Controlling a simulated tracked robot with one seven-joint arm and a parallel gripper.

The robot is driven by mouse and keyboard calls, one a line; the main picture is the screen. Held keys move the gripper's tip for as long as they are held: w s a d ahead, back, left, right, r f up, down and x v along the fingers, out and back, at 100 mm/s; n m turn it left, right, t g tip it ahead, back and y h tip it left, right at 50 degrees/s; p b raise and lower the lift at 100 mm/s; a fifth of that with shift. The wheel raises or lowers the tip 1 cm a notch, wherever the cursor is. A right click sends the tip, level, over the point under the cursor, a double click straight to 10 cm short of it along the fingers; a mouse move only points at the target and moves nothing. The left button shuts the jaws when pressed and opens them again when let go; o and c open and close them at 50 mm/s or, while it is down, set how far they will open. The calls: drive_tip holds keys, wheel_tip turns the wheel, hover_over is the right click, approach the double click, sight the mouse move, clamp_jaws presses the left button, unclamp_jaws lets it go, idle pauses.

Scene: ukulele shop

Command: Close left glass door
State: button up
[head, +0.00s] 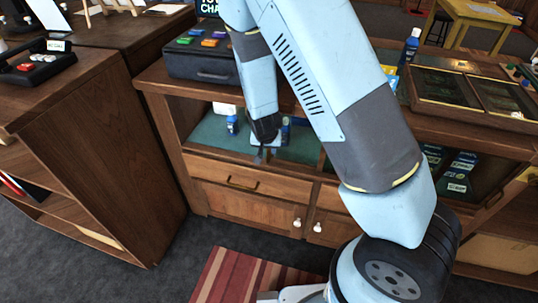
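A wooden counter cabinet (165,88) stands ahead, with a green-lined left display compartment (207,135). Blue bottles and a white card stand inside it. I cannot clearly make out the left glass door or how far it stands open. My gripper (261,157) points down at the front of this compartment, in front of the bottles. It is small and dark here, so its fingers and any contact with the door cannot be told. My arm hides the middle of the cabinet.
A wooden shelf unit (125,150) stands close on the left. Below the compartment are a drawer (245,181) and cupboard doors with white knobs (297,222). A dark case (195,62) sits on the counter. A striped rug (240,278) lies on open carpet in front.

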sight(268, 152)
drive_tip(key=shift+x, duration=3.1)
drive_tip(key=shift+c, duration=0.2)
clamp_jaws()
